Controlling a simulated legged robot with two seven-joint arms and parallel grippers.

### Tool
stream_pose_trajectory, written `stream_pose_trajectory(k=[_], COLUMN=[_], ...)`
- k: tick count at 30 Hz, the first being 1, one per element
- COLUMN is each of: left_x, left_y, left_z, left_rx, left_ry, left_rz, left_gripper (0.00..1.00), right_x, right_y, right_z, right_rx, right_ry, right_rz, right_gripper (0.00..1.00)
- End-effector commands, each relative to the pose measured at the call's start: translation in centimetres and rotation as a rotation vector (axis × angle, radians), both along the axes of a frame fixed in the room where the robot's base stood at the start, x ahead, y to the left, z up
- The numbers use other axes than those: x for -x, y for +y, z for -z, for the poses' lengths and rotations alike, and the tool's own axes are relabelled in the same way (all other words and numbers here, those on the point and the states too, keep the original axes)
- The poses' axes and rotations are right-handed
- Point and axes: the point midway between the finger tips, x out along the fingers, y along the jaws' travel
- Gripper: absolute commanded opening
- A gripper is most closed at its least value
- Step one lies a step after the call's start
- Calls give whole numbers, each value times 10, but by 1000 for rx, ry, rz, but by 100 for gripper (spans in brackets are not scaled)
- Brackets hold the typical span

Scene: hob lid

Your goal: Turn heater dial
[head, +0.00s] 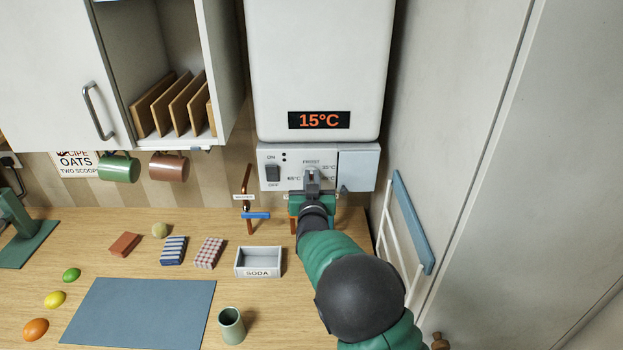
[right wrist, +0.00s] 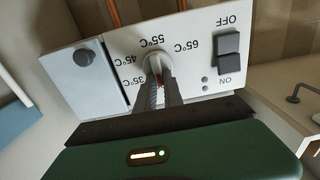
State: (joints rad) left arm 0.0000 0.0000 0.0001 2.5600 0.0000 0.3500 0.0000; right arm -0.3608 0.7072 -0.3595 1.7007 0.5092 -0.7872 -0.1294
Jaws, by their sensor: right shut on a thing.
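The white heater (head: 318,65) hangs on the wall, and its display (head: 319,120) reads 15°C. The control panel (head: 283,153) below carries the heater dial, which my gripper largely hides in the head view. The right wrist view shows the pale round dial (right wrist: 153,62) among marks for 35, 45, 55 and 65°C. My right gripper (head: 312,180) reaches up to the panel. In the right wrist view its fingers (right wrist: 160,90) are shut on the dial, one on each side. I cannot tell where the dial points. My left gripper is not in view.
An ON/OFF rocker switch (head: 272,173) sits left of the dial. Copper pipes and a blue-handled valve (head: 256,215) are below. A towel rack (head: 411,220) stands to the right. The counter holds a soda tray (head: 258,272), a green cup (head: 231,325) and a blue mat (head: 140,313).

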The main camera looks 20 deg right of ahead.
Motion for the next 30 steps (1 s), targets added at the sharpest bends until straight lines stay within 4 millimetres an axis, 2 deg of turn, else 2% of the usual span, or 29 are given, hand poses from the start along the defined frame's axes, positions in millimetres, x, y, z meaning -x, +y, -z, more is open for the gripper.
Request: stream_pose_trajectory(k=[5, 11, 17, 30], left_x=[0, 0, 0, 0], left_y=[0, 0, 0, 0], left_z=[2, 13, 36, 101], left_rx=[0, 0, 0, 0], left_ry=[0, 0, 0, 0], left_rz=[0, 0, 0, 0], left_gripper=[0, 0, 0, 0], right_x=[0, 0, 1, 3], right_y=[0, -1, -4, -10], right_z=[1, 4, 6, 10], right_rx=[-6, -51, -164, -549], right_ry=[-2, -14, -49, -159], right_rz=[0, 0, 1, 0], right_gripper=[0, 0, 0, 0])
